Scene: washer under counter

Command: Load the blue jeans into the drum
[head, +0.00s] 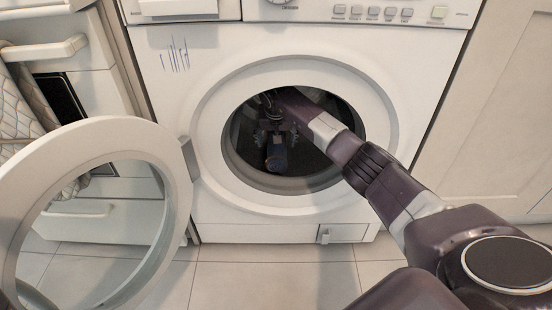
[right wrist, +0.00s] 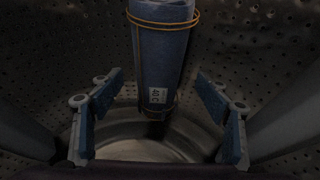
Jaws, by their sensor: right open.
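The blue jeans (right wrist: 163,60) are a rolled bundle with thin yellow bands and a white tag reading 40 C. In the right wrist view they lie inside the drum, beyond the gap between my fingers. My right gripper (right wrist: 158,95) is open, with clear space between each finger and the roll. In the head view my right arm reaches through the door opening, and the gripper (head: 275,130) is inside the dark drum (head: 310,165). A dark roll that looks like the jeans (head: 277,154) shows just below it. My left gripper is out of view.
The round washer door (head: 172,185) stands open to the left. The white door rim (head: 212,130) surrounds my arm. A quilted cloth (head: 20,105) hangs by the drawers at the left. The tiled floor (head: 270,270) in front of the washer is clear.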

